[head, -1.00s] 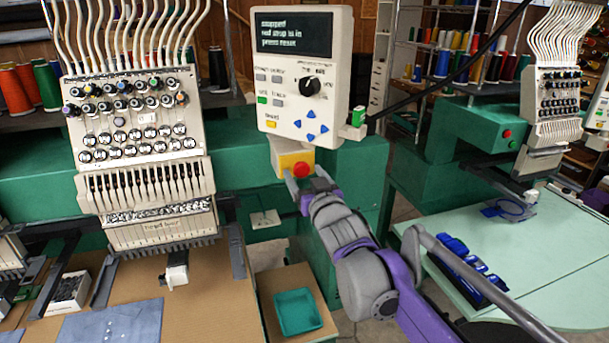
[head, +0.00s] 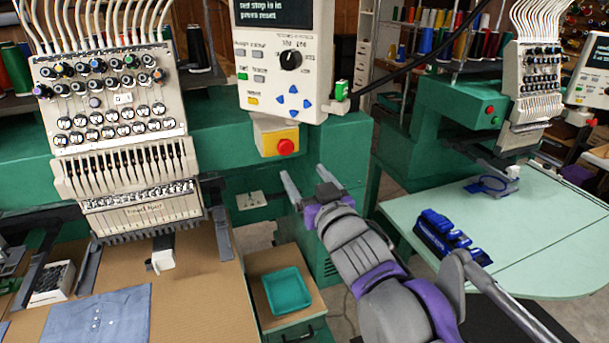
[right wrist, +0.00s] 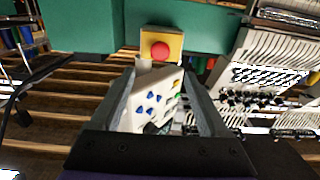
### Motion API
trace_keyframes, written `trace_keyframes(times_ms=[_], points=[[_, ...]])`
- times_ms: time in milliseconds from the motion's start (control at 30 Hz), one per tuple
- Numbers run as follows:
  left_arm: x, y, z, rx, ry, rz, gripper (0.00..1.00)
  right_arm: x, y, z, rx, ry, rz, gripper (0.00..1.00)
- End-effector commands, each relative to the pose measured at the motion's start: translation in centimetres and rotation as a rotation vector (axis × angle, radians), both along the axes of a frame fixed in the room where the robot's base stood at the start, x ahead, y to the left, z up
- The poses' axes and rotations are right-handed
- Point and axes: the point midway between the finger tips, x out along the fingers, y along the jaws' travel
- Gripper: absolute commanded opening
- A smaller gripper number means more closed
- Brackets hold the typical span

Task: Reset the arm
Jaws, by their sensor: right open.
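My right gripper (head: 308,186) is open and empty in the head view, with its arm coming up from the lower right. It stands below and a little right of the red stop button (head: 286,146) on its yellow box (head: 268,139), apart from it. In the right wrist view the two fingers (right wrist: 168,85) are spread. The red button (right wrist: 160,51) shows beyond and between them, and the white control panel (right wrist: 150,105) shows between the fingers. In the head view the panel (head: 262,75) hangs above the yellow box, its screen partly cut off. My left gripper is not in view.
A multi-needle embroidery head (head: 115,130) stands at left above a brown table (head: 205,300) with a folded blue shirt (head: 95,318). A teal tray (head: 287,291) sits on a small cabinet below my gripper. A pale green table (head: 540,235) with blue caps (head: 450,235) is at right.

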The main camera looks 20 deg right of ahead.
Motion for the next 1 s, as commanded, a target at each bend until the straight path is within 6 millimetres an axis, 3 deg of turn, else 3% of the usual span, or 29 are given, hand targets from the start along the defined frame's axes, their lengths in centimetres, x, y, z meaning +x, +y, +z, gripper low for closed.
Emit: trace_keyframes(times_ms=[233, 367, 467, 567, 700, 833, 1000], points=[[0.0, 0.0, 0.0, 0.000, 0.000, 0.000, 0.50, 0.0, 0.0, -0.2, 0.000, 0.004, -0.002, 0.78], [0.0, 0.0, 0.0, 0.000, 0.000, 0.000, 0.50, -1.0, -0.7, -2.9, -0.002, 0.081, -0.034, 0.78], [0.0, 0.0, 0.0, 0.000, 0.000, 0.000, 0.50, -3.1, -1.5, -7.9, -0.005, 0.227, -0.082, 0.78], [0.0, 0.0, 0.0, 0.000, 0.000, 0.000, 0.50, -6.7, -2.1, -14.4, -0.009, 0.424, -0.118, 0.78], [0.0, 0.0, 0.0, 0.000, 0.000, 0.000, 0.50, -12.9, -2.0, -23.0, -0.015, 0.703, -0.121, 0.78], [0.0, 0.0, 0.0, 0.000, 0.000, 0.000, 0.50, -18.2, -1.1, -28.6, -0.016, 0.911, -0.087, 0.78], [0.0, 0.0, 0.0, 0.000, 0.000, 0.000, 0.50, -22.6, -0.1, -32.3, -0.018, 1.064, -0.041, 0.78]])
